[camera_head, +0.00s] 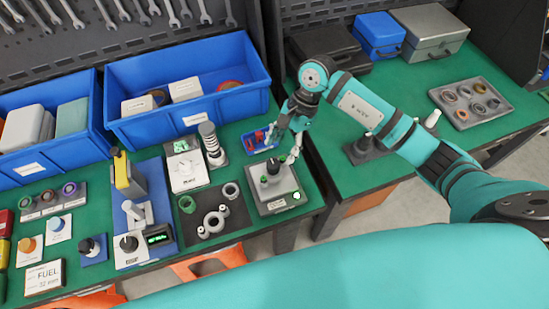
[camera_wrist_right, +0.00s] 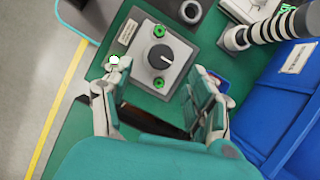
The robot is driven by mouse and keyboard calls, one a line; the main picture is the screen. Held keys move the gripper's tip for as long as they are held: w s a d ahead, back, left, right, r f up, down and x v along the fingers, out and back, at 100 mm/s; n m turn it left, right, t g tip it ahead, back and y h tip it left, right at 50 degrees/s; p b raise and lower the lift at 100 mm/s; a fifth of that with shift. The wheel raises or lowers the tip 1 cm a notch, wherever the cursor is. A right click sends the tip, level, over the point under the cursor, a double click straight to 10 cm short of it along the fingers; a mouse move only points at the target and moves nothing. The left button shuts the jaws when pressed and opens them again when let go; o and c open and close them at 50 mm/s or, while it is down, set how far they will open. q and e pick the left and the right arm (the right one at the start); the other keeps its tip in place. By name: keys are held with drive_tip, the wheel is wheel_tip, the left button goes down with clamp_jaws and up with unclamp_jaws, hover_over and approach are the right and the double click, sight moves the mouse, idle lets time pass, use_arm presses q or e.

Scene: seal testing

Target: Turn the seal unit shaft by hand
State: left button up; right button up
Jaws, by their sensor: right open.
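The seal unit is a grey square block (camera_head: 262,199) at the right end of the left bench. A black knob-like shaft (camera_head: 273,166) stands up from its top. In the right wrist view the shaft (camera_wrist_right: 160,57) shows a white mark on its top, and the block (camera_wrist_right: 137,72) lies ahead of the fingers. My right gripper (camera_head: 283,146) is open just behind the shaft and above the bench. In the right wrist view my right gripper (camera_wrist_right: 158,88) has its fingers spread wide, with nothing between them, apart from the shaft. My left gripper is not in view.
A striped column (camera_head: 211,145) and a small blue tray (camera_head: 253,150) stand behind. Large blue bins (camera_head: 150,72) line the back. A gap separates the benches.

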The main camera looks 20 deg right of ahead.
sight(275, 162)
drive_tip(key=p+x, duration=0.1)
drive_tip(key=x, duration=0.5)
drive_tip(key=shift+s+a+f, duration=0.1)
drive_tip(key=shift+a+f, duration=0.1)
drive_tip(key=shift+f, duration=0.15)
drive_tip(key=c, duration=1.1)
drive_tip(key=shift+c, duration=0.2)
